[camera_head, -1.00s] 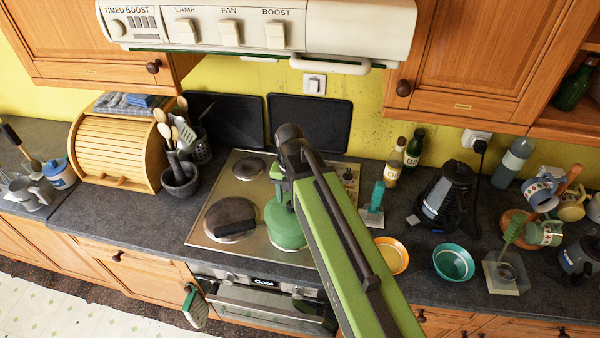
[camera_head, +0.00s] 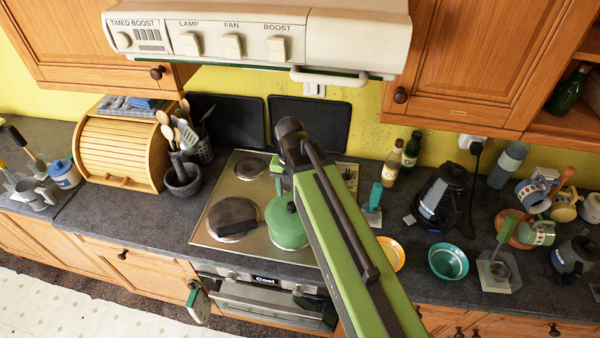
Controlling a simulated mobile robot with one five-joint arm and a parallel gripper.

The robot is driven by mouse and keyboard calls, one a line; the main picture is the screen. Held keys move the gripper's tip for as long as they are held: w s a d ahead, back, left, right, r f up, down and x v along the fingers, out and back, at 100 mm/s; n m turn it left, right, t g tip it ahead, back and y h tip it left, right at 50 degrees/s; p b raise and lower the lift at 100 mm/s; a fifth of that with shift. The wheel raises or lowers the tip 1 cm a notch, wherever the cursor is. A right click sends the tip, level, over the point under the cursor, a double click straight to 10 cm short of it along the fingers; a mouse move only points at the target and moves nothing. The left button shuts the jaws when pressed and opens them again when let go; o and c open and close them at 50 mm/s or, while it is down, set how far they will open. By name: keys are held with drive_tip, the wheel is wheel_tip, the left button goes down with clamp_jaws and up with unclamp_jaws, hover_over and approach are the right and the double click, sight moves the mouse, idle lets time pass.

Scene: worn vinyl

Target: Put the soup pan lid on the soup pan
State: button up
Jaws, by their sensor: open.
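The green soup pan (camera_head: 289,239) stands on the right front part of the hob. A green round top with a dark knob (camera_head: 291,207), which looks like the soup pan lid, shows on it. My arm hides part of the right side, so I cannot tell whether the lid sits fully level. My gripper (camera_head: 279,184) points down just above and behind the knob, partly hidden by my arm. It is open and looks apart from the lid.
An orange bowl (camera_head: 394,254), a teal bowl (camera_head: 448,262) and a black kettle (camera_head: 441,197) stand to the right. The cooker hood (camera_head: 255,38) hangs above. Bare worktop lies left of the hob.

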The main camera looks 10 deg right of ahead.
drive_tip(key=shift+r+p, duration=1.1)
drive_tip(key=shift+r, duration=0.15)
wheel_tip(320, 180, up, 7)
drive_tip(key=p, duration=0.7)
drive_tip(key=shift+r, duration=0.2)
drive_tip(key=shift+f, duration=0.1)
